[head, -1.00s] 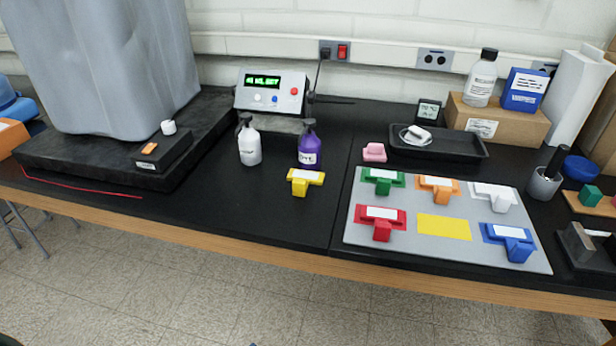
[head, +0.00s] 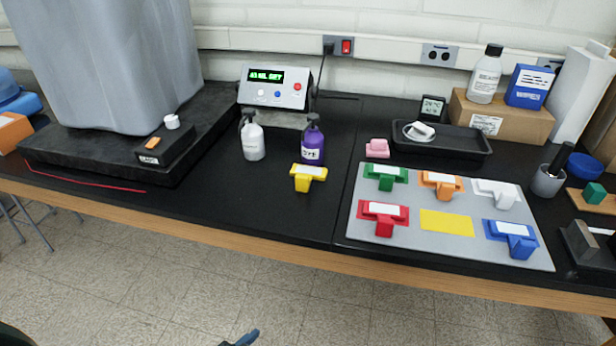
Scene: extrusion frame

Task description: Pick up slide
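Several T-shaped pieces with white labels, which look like the slides, are in the head view. The yellow slide (head: 307,177) stands alone on the black bench, in front of the purple bottle. The green (head: 385,176), orange (head: 441,184), white (head: 496,193), red (head: 383,217) and blue (head: 511,238) slides sit on a grey board (head: 455,257). A bare yellow patch (head: 446,222) lies between red and blue. A small blue tip (head: 241,338) at the bottom edge seems to be part of my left gripper; its opening is not visible. My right gripper is not in view.
A white bottle (head: 252,139) and purple bottle (head: 312,143) stand behind the yellow slide, before a display box (head: 272,88). A pink block (head: 377,148) and black tray (head: 440,143) lie behind the board. The bench in front of the yellow slide is clear.

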